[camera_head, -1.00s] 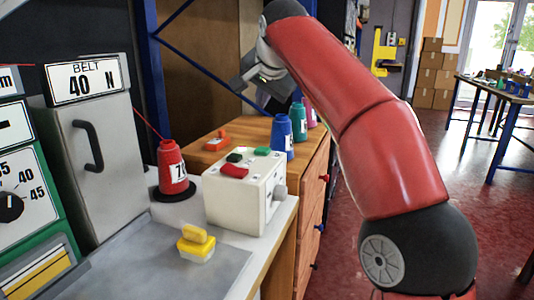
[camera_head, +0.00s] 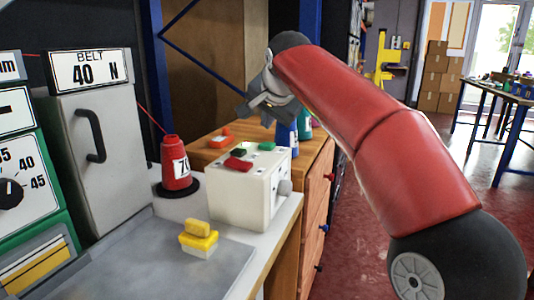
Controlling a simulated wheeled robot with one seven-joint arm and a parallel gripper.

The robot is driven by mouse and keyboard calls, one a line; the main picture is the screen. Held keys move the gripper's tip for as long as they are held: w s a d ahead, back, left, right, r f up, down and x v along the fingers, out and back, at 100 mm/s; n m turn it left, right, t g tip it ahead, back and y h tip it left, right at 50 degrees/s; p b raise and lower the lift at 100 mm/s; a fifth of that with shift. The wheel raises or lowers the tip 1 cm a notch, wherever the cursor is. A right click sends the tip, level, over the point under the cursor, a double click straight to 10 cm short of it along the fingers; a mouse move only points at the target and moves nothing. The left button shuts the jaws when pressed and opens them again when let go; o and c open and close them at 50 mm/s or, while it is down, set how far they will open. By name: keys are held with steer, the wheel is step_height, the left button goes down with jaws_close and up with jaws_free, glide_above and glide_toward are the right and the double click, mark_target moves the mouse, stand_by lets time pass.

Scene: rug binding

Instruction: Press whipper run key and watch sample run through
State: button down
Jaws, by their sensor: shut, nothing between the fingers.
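The control box (camera_head: 237,201) is white and stands on the bench, with red (camera_head: 238,164), green (camera_head: 267,146) and dark (camera_head: 238,153) keys on its top and a knob on its right side. I cannot read which key is the run key. My gripper (camera_head: 266,118) is shut and empty. In the picture it shows above and behind the box, apart from the keys, partly in front of the blue cone. The whipper machine, with a grey door (camera_head: 100,150) and a "BELT 40 N" sign (camera_head: 89,72), stands at the left. I see no sample that I can name for sure.
A red thread cone (camera_head: 174,165) stands on a black base left of the box. A yellow block (camera_head: 199,239) sits on the grey plate (camera_head: 150,262) in front. Blue (camera_head: 286,138) and teal (camera_head: 305,124) cones stand on the wooden cabinet behind, near an orange-red object (camera_head: 220,138).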

mark_target(268, 146)
steer(key=shift+f+b, duration=0.55)
steer(key=shift+f, duration=0.6)
stand_by(1.2)
steer(key=shift+f, duration=0.4)
